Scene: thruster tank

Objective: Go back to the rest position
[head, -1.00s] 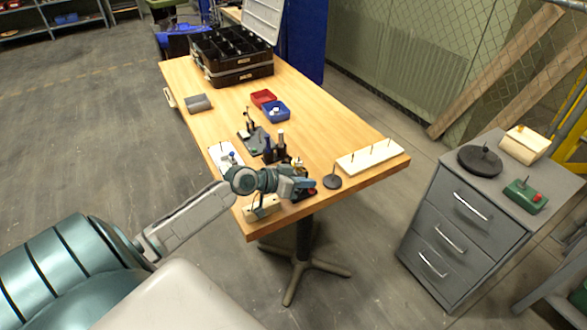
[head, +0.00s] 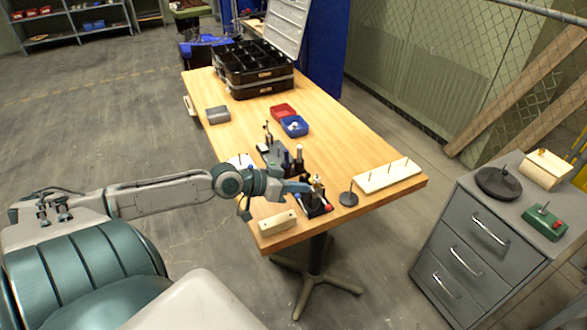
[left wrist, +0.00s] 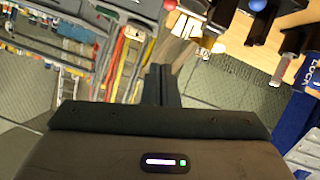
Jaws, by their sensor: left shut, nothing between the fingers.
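My left arm reaches in from the left in the head view. Its gripper (head: 300,187) is shut and empty, over the near left part of the wooden table (head: 345,150). It is close to a dark stand with small tools (head: 316,207); I cannot tell whether they touch. In the left wrist view the closed fingers (left wrist: 160,85) show at the middle, with blurred tools and a blue box above and to the right. My right gripper is not in view.
A wooden block (head: 278,222) and a round dark stand (head: 348,198) sit near the front edge. A white peg board (head: 389,176) lies to the right. Red (head: 283,111) and blue (head: 295,126) bins and a black case (head: 255,88) stand farther back. A grey drawer cabinet (head: 470,240) stands at right.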

